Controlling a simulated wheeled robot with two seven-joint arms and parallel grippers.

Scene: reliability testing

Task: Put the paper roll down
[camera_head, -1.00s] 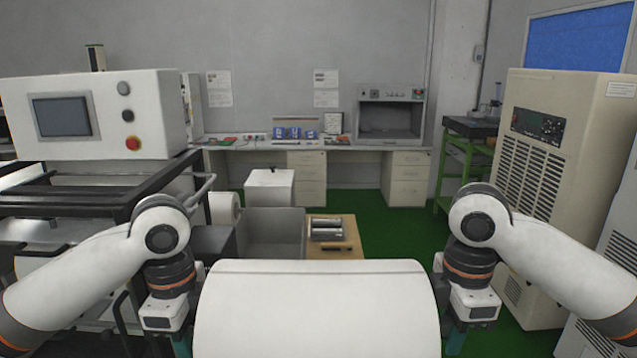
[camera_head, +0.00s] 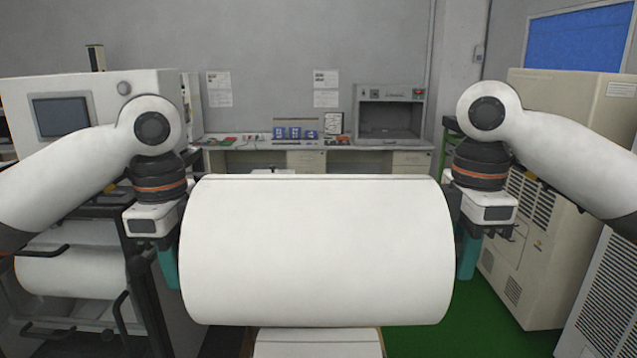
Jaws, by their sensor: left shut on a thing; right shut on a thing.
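A large white paper roll (camera_head: 318,250) lies level across the middle of the head view, held between my two grippers. My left gripper (camera_head: 170,268) is at the roll's left end, and its teal finger shows beside that end. My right gripper (camera_head: 467,258) is at the roll's right end, with a teal finger beside it. Both are shut on the roll, one at each end. The inner fingertips and the roll's end faces are hidden.
A machine with a screen (camera_head: 62,116) and black rails stands close on the left, with another white roll (camera_head: 75,272) in it. A beige cabinet (camera_head: 545,215) stands on the right. A pale surface (camera_head: 318,343) shows below the held roll. A desk (camera_head: 412,162) is at the back.

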